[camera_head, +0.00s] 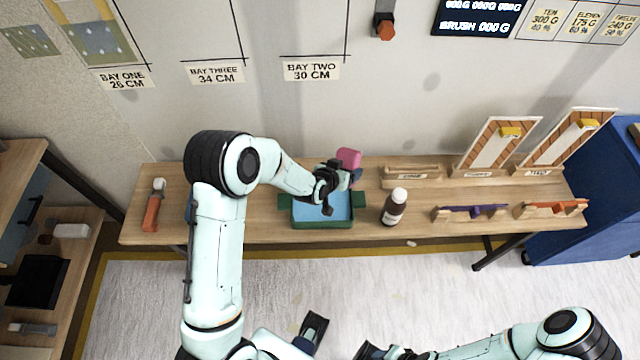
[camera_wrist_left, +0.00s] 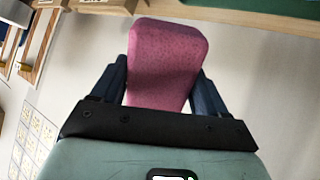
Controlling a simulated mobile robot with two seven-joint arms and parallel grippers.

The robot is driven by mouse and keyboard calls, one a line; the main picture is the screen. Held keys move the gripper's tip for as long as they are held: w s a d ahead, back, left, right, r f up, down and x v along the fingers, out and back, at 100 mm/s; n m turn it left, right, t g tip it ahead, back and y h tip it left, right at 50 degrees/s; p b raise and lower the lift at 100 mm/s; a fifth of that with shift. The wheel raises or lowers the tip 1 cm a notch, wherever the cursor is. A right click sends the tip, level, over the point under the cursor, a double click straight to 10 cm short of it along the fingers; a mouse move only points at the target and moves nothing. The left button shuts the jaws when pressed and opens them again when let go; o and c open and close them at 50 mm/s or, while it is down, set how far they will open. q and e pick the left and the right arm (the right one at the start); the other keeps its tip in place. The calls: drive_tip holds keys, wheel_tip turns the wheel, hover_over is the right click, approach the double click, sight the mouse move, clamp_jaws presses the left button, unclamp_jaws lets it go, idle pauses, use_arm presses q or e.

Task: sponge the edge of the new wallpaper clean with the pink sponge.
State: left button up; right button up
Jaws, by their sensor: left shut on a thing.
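The pink sponge (camera_head: 348,158) is held in my left gripper (camera_head: 338,178), above the back of the green tray of blue water (camera_head: 309,223). In the left wrist view the pink sponge (camera_wrist_left: 165,60) sits between the two dark fingers of the left gripper (camera_wrist_left: 160,85), which are shut on it. Patterned wallpaper (camera_head: 98,38) with yellow and blue-grey areas shows on the wall at the upper left, above the BAY ONE label; the sponge is well apart from it. My right gripper (camera_head: 375,352) is partly cut off at the bottom edge, its fingers unclear.
A dark bottle with a white cap (camera_head: 394,207) stands right of the tray. An orange-handled tool (camera_head: 152,205) lies at the left end of the wooden table (camera_head: 450,225). A red-tipped fixture (camera_head: 385,28) juts from the wall.

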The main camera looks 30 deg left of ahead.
use_arm(q)
drive_tip(key=s+a+n+g+h+b, duration=0.1)
drive_tip(key=s+a+g+h+b, duration=0.1)
drive_tip(key=s+a+g+b, duration=0.45)
drive_tip(key=shift+s+d+f+g+b, duration=0.1)
drive_tip(key=shift+d+f+g+b, duration=0.4)
drive_tip(key=shift+f, duration=0.85)
drive_tip(key=shift+d+f+g+b, duration=0.1)
drive_tip(key=shift+f+g+b, duration=0.15)
drive_tip(key=shift+f+b, duration=0.8)
drive_tip(key=shift+s+d+f+g+b, duration=0.1)
drive_tip(key=shift+d+f+g+b, duration=0.25)
drive_tip(key=shift+f, duration=1.3)
drive_tip(key=shift+a, duration=0.1)
use_arm(e)
drive_tip(key=w+d+f+t, duration=0.1)
drive_tip(key=w+f, duration=0.2)
drive_tip(key=f, duration=0.7)
drive_tip(key=shift+w+t, duration=0.2)
drive_tip(key=shift+t, duration=0.1)
use_arm(q)
drive_tip(key=shift+f, duration=0.1)
drive_tip(key=shift+w+f, duration=0.1)
drive_tip(key=shift+f, duration=1.15)
drive_tip(key=shift+f, duration=0.15)
